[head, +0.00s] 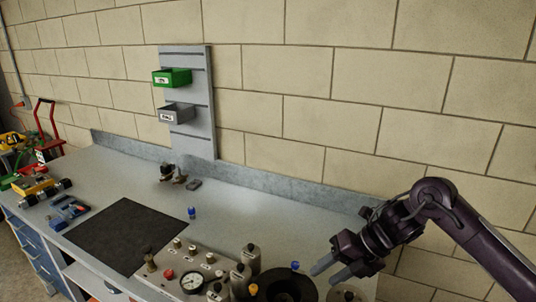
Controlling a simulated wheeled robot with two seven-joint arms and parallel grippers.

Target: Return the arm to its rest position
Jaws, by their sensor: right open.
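My right gripper (333,270) comes in from the right on a dark purple arm. It is open, with its grey fingers apart and nothing seen between them. It hangs at the right end of the workbench (270,217), beside a dark round part (290,287) with a small blue piece on its rim. Whether the fingers touch anything below cannot be told. My left gripper is not in view.
A grey panel (184,291) with a gauge and several fittings stands at the front. A black mat (125,235) lies left of it. A wall rack (200,135) holds a green bin (172,77) and a grey bin (176,114). The bench behind the panel is mostly clear.

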